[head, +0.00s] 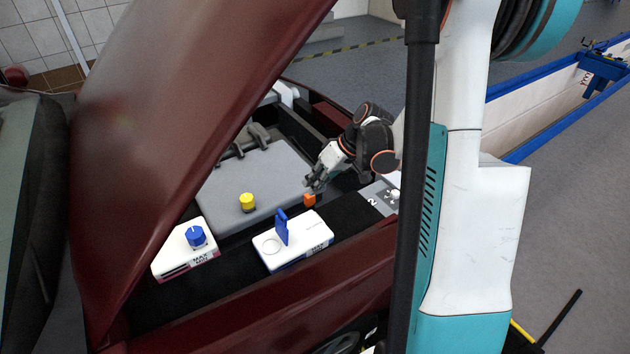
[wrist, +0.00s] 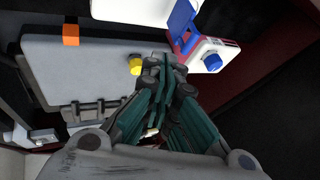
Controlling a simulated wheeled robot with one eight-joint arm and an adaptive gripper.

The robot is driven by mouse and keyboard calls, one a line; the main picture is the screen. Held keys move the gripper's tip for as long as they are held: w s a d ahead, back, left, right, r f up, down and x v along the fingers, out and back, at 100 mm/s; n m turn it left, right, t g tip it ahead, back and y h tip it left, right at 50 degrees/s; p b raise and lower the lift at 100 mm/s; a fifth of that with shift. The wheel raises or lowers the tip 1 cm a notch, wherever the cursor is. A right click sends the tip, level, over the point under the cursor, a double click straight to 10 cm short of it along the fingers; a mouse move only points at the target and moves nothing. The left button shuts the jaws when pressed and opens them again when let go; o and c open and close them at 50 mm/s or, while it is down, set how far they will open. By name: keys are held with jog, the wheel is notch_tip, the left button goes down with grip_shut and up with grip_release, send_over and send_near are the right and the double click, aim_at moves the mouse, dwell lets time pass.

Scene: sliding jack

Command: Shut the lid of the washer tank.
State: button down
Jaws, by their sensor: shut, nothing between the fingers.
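The washer tank (head: 303,246) is a white box near the front edge of the engine bay. Its blue lid (head: 282,227) stands upright beside the round filler opening (head: 271,245), so it is open. In the wrist view the blue lid (wrist: 182,18) shows at the top, with the white tank (wrist: 120,10) partly cut off by the frame edge. My gripper (head: 314,184) is shut and empty, behind the tank and a little right of the lid, apart from it. The fingertips (wrist: 165,66) show in the wrist view below the lid.
An orange block (head: 309,200) lies close by my gripper. A grey engine cover with a yellow cap (head: 247,201) is behind the tank. A white tank with a blue knob (head: 196,236) stands to the left. The raised dark red hood (head: 190,110) hangs over the left side.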

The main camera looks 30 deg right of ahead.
aim_at(282, 226)
jog(key=w+a+f+b, duration=0.2)
jog(key=a+f, duration=0.3)
jog(key=a, duration=0.1)
jog(key=shift+a+f, duration=0.15)
jog(key=shift+f, duration=0.15)
jog(key=shift+a, duration=0.1)
